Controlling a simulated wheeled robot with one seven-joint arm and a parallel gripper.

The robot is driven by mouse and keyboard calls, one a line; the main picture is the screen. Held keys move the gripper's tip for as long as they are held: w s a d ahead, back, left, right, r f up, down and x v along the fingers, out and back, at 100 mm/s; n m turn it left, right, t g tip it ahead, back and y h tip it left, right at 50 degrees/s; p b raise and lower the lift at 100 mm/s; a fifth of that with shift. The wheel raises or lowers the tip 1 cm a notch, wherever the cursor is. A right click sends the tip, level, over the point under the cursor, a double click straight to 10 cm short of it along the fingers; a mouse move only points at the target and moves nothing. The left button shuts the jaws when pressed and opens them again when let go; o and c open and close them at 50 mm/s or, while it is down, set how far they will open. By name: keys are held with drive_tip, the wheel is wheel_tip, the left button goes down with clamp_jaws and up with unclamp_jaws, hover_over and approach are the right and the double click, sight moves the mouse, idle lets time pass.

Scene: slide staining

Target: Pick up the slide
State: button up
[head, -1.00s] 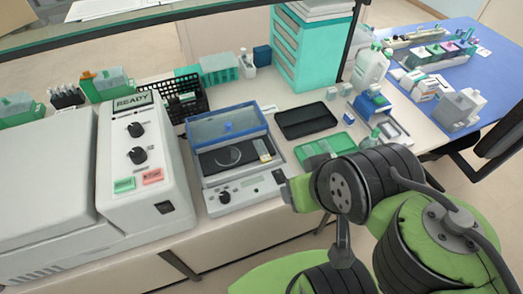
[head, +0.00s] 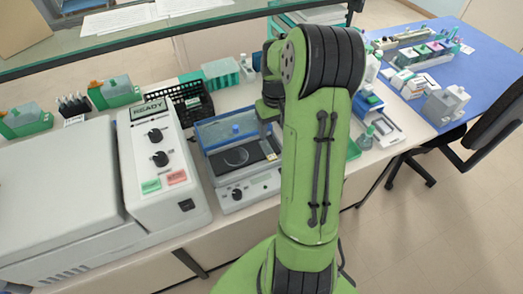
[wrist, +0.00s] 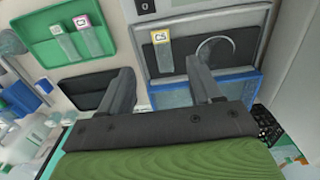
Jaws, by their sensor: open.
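A glass slide with a yellow label reading about "C5" (wrist: 163,55) lies on the dark plate of a grey benchtop device (head: 237,194). In the head view this slide (head: 269,149) shows beside my arm, at the right of the plate. My gripper (wrist: 159,66) is open and empty. In the wrist view its two fingers stand apart on either side of the slide, seemingly above it; the exact gap is unclear. In the head view the gripper is partly hidden behind my arm. Two more labelled slides (wrist: 88,38) lie in a green tray (wrist: 36,30).
The device has a clear blue-walled cover (head: 228,128) at its back, close to the gripper. A large white machine marked READY (head: 165,165) stands left. A black basket (head: 190,98) is behind. A dark tray (wrist: 83,90) lies beside the device.

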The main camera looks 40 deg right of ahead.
hover_over(272, 156)
wheel_tip(272, 156, down, 6)
drive_tip(key=shift+f, duration=0.1)
wheel_tip(272, 156, down, 6)
drive_tip(key=shift+r, duration=0.35)
drive_tip(key=c, duration=1.1)
